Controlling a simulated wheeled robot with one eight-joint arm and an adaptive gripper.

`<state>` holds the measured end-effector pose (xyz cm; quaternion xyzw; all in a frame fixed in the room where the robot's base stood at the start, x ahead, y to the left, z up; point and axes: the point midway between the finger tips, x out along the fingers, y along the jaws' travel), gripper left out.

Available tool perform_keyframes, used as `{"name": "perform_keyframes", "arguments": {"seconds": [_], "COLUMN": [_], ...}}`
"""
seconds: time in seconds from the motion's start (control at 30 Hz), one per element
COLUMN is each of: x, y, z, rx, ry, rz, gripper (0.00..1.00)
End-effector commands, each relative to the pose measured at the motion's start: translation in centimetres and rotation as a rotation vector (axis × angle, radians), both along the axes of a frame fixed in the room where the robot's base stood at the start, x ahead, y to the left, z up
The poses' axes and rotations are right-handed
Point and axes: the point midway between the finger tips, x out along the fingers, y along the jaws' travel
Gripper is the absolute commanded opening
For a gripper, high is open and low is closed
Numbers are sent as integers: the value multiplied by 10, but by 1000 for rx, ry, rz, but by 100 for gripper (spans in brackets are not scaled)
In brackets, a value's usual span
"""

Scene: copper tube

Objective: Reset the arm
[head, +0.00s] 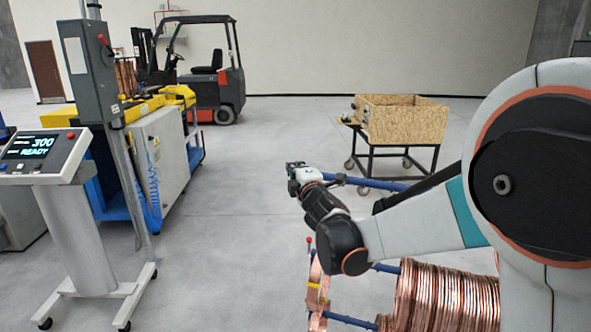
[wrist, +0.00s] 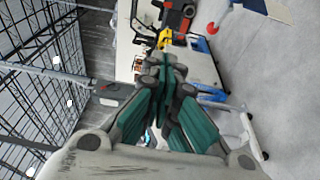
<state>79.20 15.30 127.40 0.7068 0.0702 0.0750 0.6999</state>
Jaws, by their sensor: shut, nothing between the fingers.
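My gripper (head: 296,172) is at the end of my arm, in the middle of the head view, raised above the floor in front of the wooden box cart. In the wrist view my gripper (wrist: 168,72) shows its teal-padded fingers drawn together at the tips. It is shut and I see nothing held. My arm reaches in from the right of the head view, bent at the elbow.
A copper coil (head: 445,297) sits on a blue-barred rack below my arm. A wooden box (head: 405,120) stands on a wheeled cart behind. A control stand (head: 70,220) and yellow machine (head: 158,103) are left, a forklift (head: 215,75) behind. Open floor lies between.

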Motion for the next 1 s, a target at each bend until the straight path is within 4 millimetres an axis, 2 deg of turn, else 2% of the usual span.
{"name": "perform_keyframes", "arguments": {"seconds": [0.17, 0.27, 0.37, 0.53, 0.7, 0.83, 1.0], "x": [-5, -18, -40, -90, -149, -198, -267], "y": [-7, -26, -52, -97, -132, -151, -165], "z": [3, 8, 13, 11, -3, -21, -51], "rx": [25, 90, 194, 400, 603, 757, 954], "ry": [16, 57, 122, 248, 374, 470, 597], "rz": [-17, -62, -131, -262, -392, -489, -612], "gripper": [0, 0, 0, 0, 0, 0, 0]}}
